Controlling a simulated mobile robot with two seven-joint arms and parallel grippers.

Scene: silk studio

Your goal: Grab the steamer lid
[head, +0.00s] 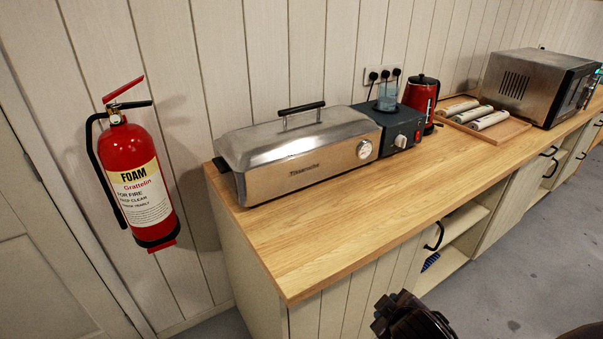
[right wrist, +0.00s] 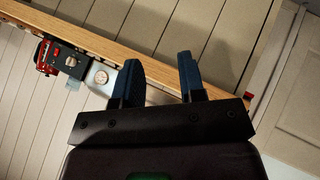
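The steamer (head: 315,159) is a long brushed-metal box on the wooden counter near its left end, with a round dial on its front. Its silver domed lid (head: 260,141) is closed on top and has a raised black handle (head: 301,108). In the right wrist view only a small part of the steamer with the dial (right wrist: 101,75) shows; the lid is hidden there. My right gripper (right wrist: 160,74) is open and empty, its two dark fingers apart in front of the counter edge. A dark part of my right arm shows at the bottom of the head view. My left gripper is out of view.
A red fire extinguisher (head: 137,184) hangs on the wall to the left. Right of the steamer are a dark control box (head: 388,128), a red kettle (head: 421,98), a wooden tray (head: 507,131) with rolls and a microwave (head: 530,88). The counter front (head: 300,245) is clear.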

